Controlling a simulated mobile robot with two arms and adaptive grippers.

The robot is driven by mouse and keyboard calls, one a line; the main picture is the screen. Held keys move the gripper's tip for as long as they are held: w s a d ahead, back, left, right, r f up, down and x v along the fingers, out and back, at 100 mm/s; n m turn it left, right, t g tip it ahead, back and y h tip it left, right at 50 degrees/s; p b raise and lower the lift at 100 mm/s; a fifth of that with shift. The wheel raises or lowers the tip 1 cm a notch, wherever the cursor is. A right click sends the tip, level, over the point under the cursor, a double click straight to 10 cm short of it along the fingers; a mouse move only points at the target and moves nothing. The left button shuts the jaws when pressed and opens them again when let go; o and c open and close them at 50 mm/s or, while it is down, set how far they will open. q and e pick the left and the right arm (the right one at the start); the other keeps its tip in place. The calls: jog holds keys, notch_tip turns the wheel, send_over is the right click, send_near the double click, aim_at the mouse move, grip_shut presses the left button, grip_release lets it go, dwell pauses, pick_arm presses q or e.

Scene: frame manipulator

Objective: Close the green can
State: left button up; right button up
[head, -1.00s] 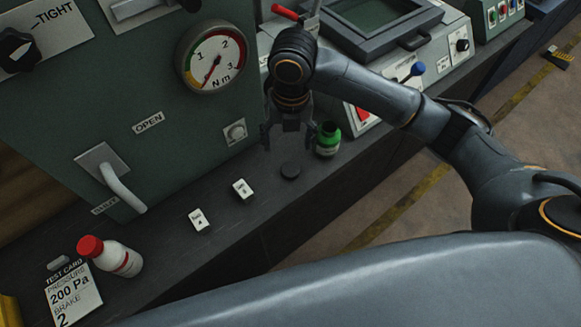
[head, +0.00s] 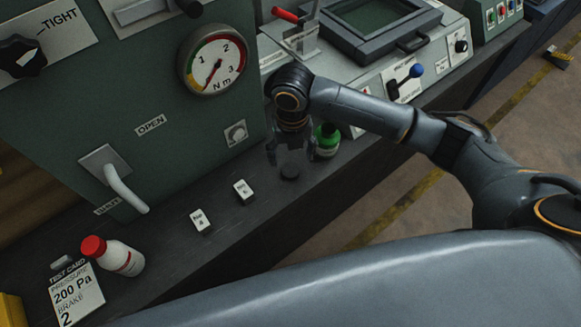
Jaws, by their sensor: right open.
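The green can (head: 327,140) stands upright on the dark bench, just right of my right gripper and partly hidden by it. Its upper part is bright green, with a dark top that looks like an opening, and a pale label is below. A small dark round disc (head: 290,173), which looks like a lid, lies on the bench under my right gripper. My right gripper (head: 290,165) points down, open, with its fingers around or just above the disc; the exact contact cannot be told. My left gripper is not in view.
Two small white labelled blocks (head: 200,220) sit on the bench. A green machine with a gauge (head: 217,60) rises behind. The bench's front edge is close to the can.

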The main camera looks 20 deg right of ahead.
aim_at(290, 169)
jog(key=shift+f, duration=0.4)
jog(key=shift+f, duration=0.3)
notch_tip(290, 169, down, 4)
jog(key=shift+w+a+r+p, duration=0.1)
jog(key=shift+w+r+p, duration=0.1)
jog(key=shift+p, duration=0.65)
jog(key=shift+f, duration=0.5)
jog(key=c, duration=0.8)
